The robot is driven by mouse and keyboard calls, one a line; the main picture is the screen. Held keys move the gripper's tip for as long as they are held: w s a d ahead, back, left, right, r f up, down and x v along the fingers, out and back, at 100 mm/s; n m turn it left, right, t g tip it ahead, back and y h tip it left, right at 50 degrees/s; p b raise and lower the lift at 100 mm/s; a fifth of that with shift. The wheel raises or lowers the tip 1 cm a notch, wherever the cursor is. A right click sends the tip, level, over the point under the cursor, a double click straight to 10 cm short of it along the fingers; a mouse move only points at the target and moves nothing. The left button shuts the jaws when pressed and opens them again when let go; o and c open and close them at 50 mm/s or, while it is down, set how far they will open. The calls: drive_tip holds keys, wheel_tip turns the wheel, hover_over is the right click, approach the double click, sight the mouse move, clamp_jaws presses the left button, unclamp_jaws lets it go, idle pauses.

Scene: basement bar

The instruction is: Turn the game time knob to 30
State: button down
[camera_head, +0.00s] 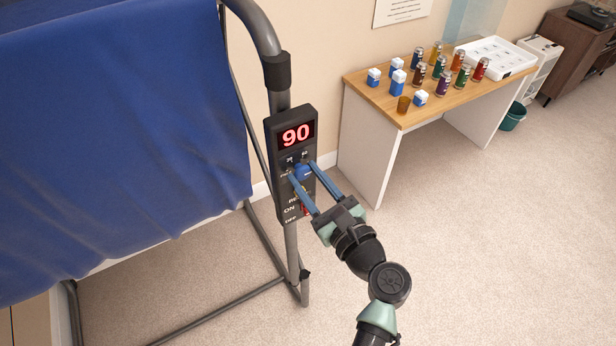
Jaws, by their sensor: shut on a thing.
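A tall black control box (284,206) is fixed to a grey metal post. Its red display (295,135) reads 90. Below the display is a blue knob (303,172), with small white markings around it that are partly hidden and too small to read fully. My gripper (304,170) reaches in from the lower right, with its two blue fingers on either side of the knob, shut on it. Lower on the box are an ON marking and a red switch (306,210), partly behind a finger.
A blue cloth (120,130) hangs on the metal frame (283,100) at the left. A wooden-topped table (400,113) with several cans, small blue-and-white boxes and a white tray (497,57) stands behind at the right. The carpet at the right is clear.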

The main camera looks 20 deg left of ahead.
drive_tip(key=shift+f+n+b, duration=0.1)
drive_tip(key=shift+n+b, duration=0.2)
drive_tip(key=shift+b, duration=0.05)
drive_tip(key=n+b, duration=0.4)
drive_tip(key=shift+f+n, duration=0.15)
drive_tip(key=shift+n, duration=0.15)
drive_tip(key=n+b, duration=0.3)
drive_tip(key=shift+n, duration=0.4)
drive_tip(key=n+b, duration=0.3)
drive_tip(key=shift+n+b, duration=0.3)
drive_tip(key=shift+b, duration=0.05)
drive_tip(key=n+b, duration=0.6)
drive_tip(key=shift+f, duration=0.1)
drive_tip(key=n+b, duration=0.5)
drive_tip(key=shift+r, duration=0.2)
drive_tip(key=shift+c, duration=2.3)
unclamp_jaws()
drive_tip(key=shift+r, duration=0.1)
